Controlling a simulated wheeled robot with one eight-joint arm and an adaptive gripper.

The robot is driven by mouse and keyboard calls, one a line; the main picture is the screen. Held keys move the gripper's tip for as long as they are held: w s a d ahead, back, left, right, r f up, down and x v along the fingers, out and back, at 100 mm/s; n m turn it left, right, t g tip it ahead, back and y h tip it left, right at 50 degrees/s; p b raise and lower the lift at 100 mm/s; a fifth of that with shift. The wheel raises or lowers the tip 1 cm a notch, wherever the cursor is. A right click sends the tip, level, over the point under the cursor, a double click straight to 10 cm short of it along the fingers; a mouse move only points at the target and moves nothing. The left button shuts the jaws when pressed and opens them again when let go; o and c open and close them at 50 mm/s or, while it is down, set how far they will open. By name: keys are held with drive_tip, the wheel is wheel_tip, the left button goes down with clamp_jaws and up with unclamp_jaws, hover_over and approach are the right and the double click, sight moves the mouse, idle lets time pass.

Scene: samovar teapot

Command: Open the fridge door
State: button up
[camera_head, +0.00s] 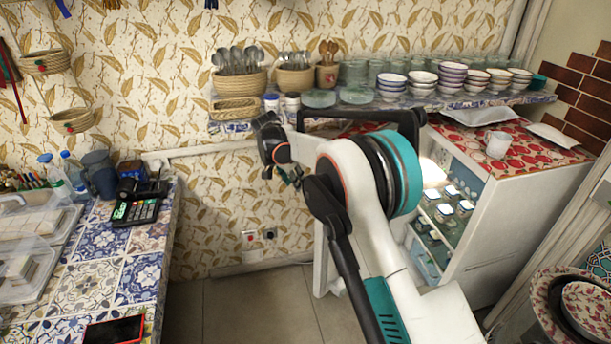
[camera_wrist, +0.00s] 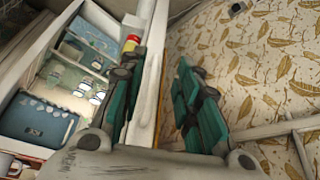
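The white fridge (camera_head: 510,215) stands at the right in the head view, with its lit shelves of small cups showing; my arm hides part of its front. In the wrist view its interior (camera_wrist: 60,100) shows at the left, with blue boxes and cups. A long white upright panel edge (camera_wrist: 152,85), apparently the door, runs between my gripper's fingers. My gripper (camera_head: 280,172) is in front of the wall, left of the fridge. In the wrist view my gripper (camera_wrist: 158,65) has its fingers apart, one on each side of that edge. Contact is unclear.
A wall shelf (camera_head: 225,127) with baskets, bowls and glasses runs just above my gripper. A tiled counter (camera_head: 130,270) with a card terminal (camera_head: 136,212) stands at the left. Clear floor (camera_head: 240,310) lies between counter and fridge. Stacked bowls (camera_head: 585,305) are at the lower right.

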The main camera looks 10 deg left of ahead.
drive_tip(key=shift+s+a, duration=0.8)
drive_tip(key=shift+s, duration=0.3)
drive_tip(key=shift+s+a, duration=0.8)
drive_tip(key=shift+s, duration=0.25)
